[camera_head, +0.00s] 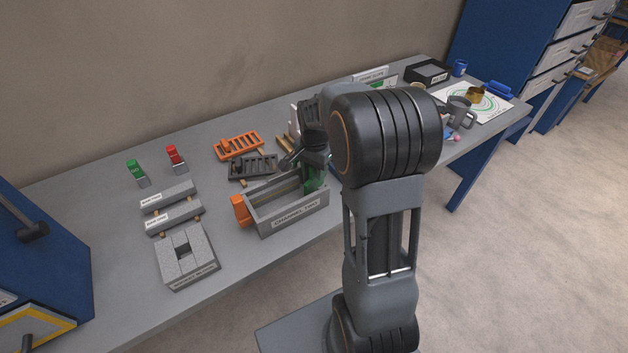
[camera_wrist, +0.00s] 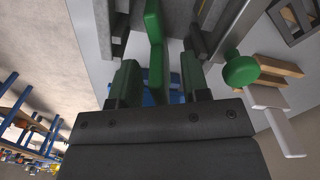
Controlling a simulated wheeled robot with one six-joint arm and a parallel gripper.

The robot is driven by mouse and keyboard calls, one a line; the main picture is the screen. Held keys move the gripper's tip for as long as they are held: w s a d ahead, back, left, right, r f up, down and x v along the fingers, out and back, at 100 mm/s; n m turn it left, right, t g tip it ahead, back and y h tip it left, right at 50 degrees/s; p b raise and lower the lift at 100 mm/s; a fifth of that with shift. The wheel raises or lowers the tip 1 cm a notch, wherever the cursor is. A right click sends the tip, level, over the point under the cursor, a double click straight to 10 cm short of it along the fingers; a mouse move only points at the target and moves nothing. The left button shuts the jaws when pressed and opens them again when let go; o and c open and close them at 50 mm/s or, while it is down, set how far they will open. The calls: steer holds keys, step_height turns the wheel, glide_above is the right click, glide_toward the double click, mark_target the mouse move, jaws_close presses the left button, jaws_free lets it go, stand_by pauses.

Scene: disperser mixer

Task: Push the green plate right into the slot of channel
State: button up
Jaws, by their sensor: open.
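The grey channel (camera_head: 292,214), labelled "CHANNEL TWO", is an open-topped trough on the table in the head view. An orange block (camera_head: 240,209) is at its left end. The green plate (camera_head: 316,184) shows at its right end, partly hidden by my gripper (camera_head: 314,168). In the wrist view the green plate (camera_wrist: 155,50) stands upright between the channel's grey walls. My gripper (camera_wrist: 160,78) is open, its dark green fingers on either side of the plate's line with gaps visible. Whether a finger touches the plate, and the slot itself, I cannot tell.
An orange rack (camera_head: 239,146) and a dark rack (camera_head: 253,167) lie behind the channel. Grey blocks (camera_head: 187,257) are to the left. In the wrist view a green knob (camera_wrist: 240,70) and wooden pieces (camera_wrist: 275,68) are right of the fingers.

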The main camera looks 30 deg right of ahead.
steer(key=shift+c, duration=0.2)
jaws_close()
step_height(320, 180, up, 10)
steer(key=shift+r+p, duration=0.25)
steer(key=shift+p, duration=0.35)
step_height(320, 180, up, 3)
steer(key=n+p, duration=0.4)
steer(key=n, duration=0.9)
